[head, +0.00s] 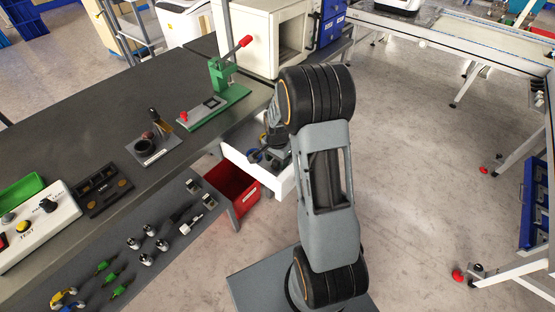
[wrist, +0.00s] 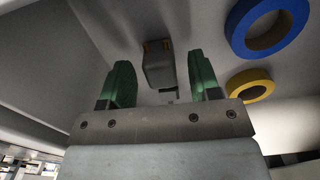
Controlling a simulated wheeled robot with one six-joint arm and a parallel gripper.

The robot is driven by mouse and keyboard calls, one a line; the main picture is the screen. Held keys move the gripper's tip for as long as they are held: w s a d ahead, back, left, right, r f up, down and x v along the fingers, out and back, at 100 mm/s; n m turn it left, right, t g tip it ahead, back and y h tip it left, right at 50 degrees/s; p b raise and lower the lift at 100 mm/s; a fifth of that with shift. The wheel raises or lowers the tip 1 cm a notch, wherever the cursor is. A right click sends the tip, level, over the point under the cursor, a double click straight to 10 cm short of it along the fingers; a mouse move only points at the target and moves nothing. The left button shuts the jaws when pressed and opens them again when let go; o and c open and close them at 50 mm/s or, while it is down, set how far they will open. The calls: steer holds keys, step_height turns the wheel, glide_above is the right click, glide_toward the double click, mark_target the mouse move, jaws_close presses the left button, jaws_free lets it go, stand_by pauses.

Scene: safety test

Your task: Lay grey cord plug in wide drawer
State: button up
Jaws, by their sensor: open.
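The wide drawer (head: 287,183) is white and stands pulled out under the bench in the head view, partly hidden by my arm. In the wrist view its pale floor (wrist: 215,25) fills most of the picture. A small grey block with orange-brown marks at its far end, seemingly the grey cord plug (wrist: 158,66), lies over the drawer floor. My gripper (wrist: 161,76) has its two green-tipped fingers apart, one on each side of the plug, with visible gaps. Whether the plug touches the floor is hard to tell. In the head view my gripper (head: 270,156) is inside the drawer area, mostly hidden.
A blue tape roll (wrist: 268,25) and a yellow one (wrist: 250,85) lie in the drawer, right of my fingers. A red bin (head: 231,187) sits left of the drawer. A green press (head: 222,90) stands on the bench above. Open floor lies to the right.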

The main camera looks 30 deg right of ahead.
step_height(320, 180, up, 12)
steer(key=p, duration=0.2)
steer(key=s+a+r+n+t, duration=0.1)
steer(key=s+a+r+n, duration=0.3)
steer(key=s+n, duration=0.2)
steer(key=s+a+r+n+t, duration=0.2)
steer(key=s+a+r+n, duration=0.2)
steer(key=s+n, duration=0.3)
steer(key=shift+s+a, duration=0.65)
steer(key=shift+s, duration=0.75)
